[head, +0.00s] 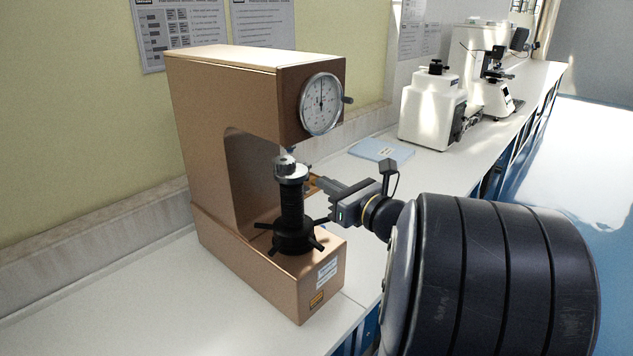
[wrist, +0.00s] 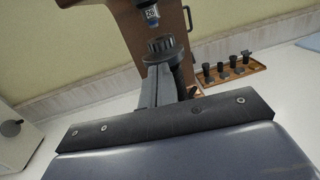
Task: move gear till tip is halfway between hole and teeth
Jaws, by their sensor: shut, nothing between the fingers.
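The brown hardness tester (head: 225,95) stands on the bench with a dial on its upper right. The small metal gear (head: 285,162) lies on the round anvil plate (head: 292,174) atop the black screw column; the gear (wrist: 160,47) also shows in the wrist view. The indenter tip (wrist: 152,14) hangs just above the gear, apparently near its far side; the exact spot beneath it is unclear. My gripper (head: 316,182) is shut and empty, at the right of the anvil plate. In the wrist view its fingers (wrist: 158,80) end close to the plate; contact cannot be told.
A wooden tray (wrist: 250,75) with several dark upright pieces lies beside the tester. The spoked handwheel (head: 294,238) sits below my gripper. A blue booklet (head: 381,150) and white instruments (head: 432,105) stand farther along the bench. The bench front left is clear.

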